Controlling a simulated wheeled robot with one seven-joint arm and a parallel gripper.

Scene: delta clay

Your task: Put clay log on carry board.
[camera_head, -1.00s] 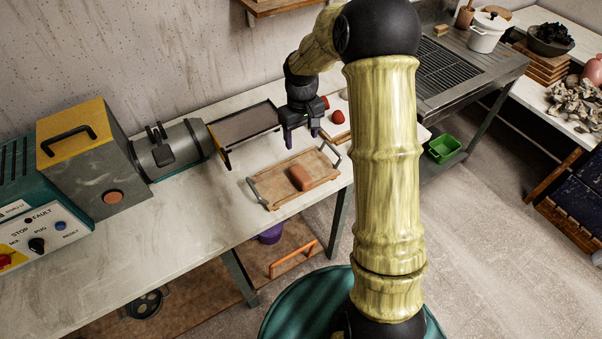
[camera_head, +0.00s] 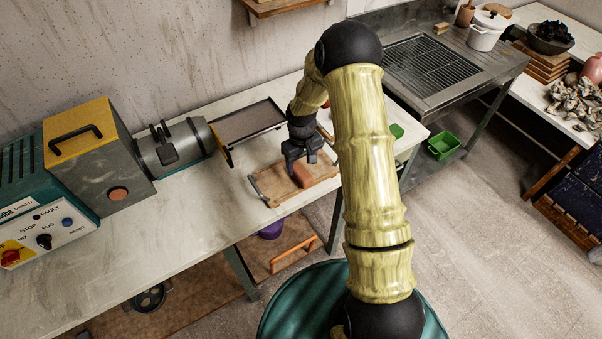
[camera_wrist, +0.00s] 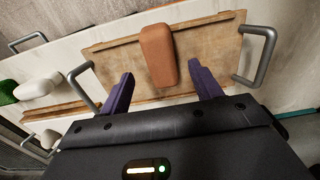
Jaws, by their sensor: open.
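The clay log (camera_head: 302,176), a reddish-brown rounded block, lies on the wooden carry board (camera_head: 272,190). In the wrist view the log (camera_wrist: 158,56) rests on bare wood of the board (camera_wrist: 112,56), which has a grey metal handle at each end. My gripper (camera_head: 302,164) is over the board by the log. In the wrist view its purple fingers (camera_wrist: 162,76) are spread apart, one on each side of the log's near end, with gaps between them and the log. Whether they reach down beside the log or hover above it, I cannot tell.
A dark flat tray (camera_head: 248,124) lies behind the board, with the grey barrel machine (camera_head: 185,145) to its left. In the wrist view, white lumps (camera_wrist: 40,86) and a green item (camera_wrist: 7,90) are at the left. The table's front left is clear.

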